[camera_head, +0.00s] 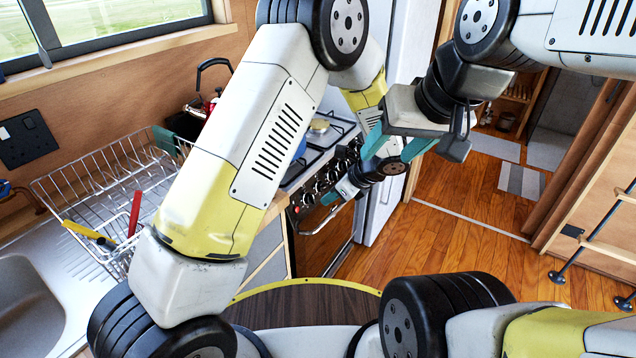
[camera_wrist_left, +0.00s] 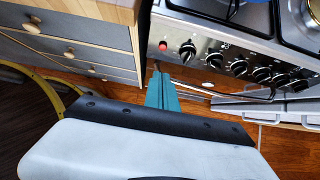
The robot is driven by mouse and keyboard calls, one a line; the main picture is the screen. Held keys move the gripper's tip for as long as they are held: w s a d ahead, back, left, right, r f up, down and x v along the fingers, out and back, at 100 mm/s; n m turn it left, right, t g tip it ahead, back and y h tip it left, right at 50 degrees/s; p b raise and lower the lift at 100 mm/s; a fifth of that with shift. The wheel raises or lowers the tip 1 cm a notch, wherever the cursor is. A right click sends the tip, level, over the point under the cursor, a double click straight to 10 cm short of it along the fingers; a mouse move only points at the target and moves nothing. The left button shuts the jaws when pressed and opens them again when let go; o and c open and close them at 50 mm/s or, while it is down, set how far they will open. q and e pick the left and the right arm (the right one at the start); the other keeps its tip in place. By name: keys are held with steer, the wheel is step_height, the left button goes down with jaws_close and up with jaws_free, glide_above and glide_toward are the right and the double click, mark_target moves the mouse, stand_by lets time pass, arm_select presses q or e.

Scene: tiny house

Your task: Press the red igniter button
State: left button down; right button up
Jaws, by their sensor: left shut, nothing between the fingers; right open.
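The red igniter button (camera_wrist_left: 163,45) is at the left end of the stove's front panel (camera_wrist_left: 204,62) in the left wrist view, beside the black knobs (camera_wrist_left: 187,50). I cannot make it out in the head view. My left gripper (camera_wrist_left: 158,74) is shut and empty, its teal fingertips just below the button in that picture; I cannot tell the gap in depth, and no contact is evident. In the head view my left gripper (camera_head: 331,197) is in front of the stove. My right gripper (camera_head: 387,156) is open and empty, nearer the camera and above the left one.
The oven door handle (camera_head: 325,219) runs below the knobs. Wooden-topped drawers (camera_wrist_left: 70,45) stand left of the stove. A dish rack (camera_head: 110,185) and sink (camera_head: 25,305) are at the left.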

arm_select(q)
glide_toward(298, 211)
step_height(298, 211, down, 4)
steer(key=shift+w+a+f, duration=0.2)
steer(key=shift+w+a, duration=0.35)
steer(key=shift+a, duration=0.2)
steer(key=shift+w+a+f, duration=0.2)
steer(key=shift+w+a, duration=0.35)
steer(key=shift+a, duration=0.2)
